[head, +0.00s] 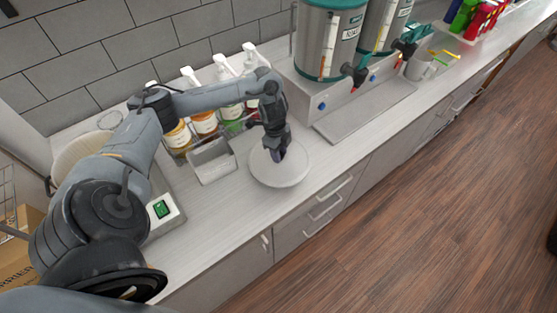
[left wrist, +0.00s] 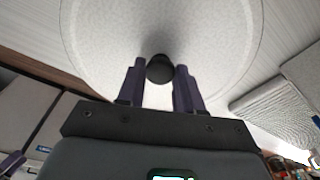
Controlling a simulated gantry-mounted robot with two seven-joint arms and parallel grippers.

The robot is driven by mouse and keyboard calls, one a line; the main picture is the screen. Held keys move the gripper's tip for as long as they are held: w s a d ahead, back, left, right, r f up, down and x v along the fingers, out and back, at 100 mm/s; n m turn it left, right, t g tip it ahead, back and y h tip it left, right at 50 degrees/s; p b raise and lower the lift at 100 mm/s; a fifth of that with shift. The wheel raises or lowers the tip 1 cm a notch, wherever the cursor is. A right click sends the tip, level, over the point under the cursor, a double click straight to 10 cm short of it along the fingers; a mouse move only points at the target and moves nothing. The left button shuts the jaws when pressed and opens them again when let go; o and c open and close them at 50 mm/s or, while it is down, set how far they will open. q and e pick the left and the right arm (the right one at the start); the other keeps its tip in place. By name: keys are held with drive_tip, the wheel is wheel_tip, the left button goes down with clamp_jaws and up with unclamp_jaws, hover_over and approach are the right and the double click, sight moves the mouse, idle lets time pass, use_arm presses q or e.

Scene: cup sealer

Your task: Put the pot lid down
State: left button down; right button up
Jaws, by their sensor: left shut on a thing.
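The pot lid (head: 293,172) is a pale, round, flat disc over the counter, in the middle of the head view. In the left wrist view, the pot lid (left wrist: 100,35) fills the upper middle, with a dark round knob (left wrist: 160,69) at its centre. My left gripper (head: 279,156) points down at the middle of the lid and is shut on its knob; the fingers of the left gripper (left wrist: 158,75) stand on both sides of the knob. I cannot tell whether the lid touches the counter. My right gripper is not in view.
A grey rectangular bin (head: 212,163) stands just left of the lid, with pump bottles (head: 205,122) behind. Steel dispensers (head: 331,40) and a drip tray (head: 366,108) are to the right. Bare counter (head: 232,206) lies front left of the lid; the counter's front edge is close.

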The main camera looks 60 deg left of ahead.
use_arm(q)
drive_tip(key=shift+a+f, duration=0.2)
wheel_tip(320, 180, down, 4)
drive_tip(key=shift+r, duration=0.2)
drive_tip(key=shift+f, duration=0.1)
drive_tip(key=shift+f, duration=0.15)
drive_tip(key=c, duration=0.7)
unclamp_jaws()
drive_tip(key=shift+c, duration=0.2)
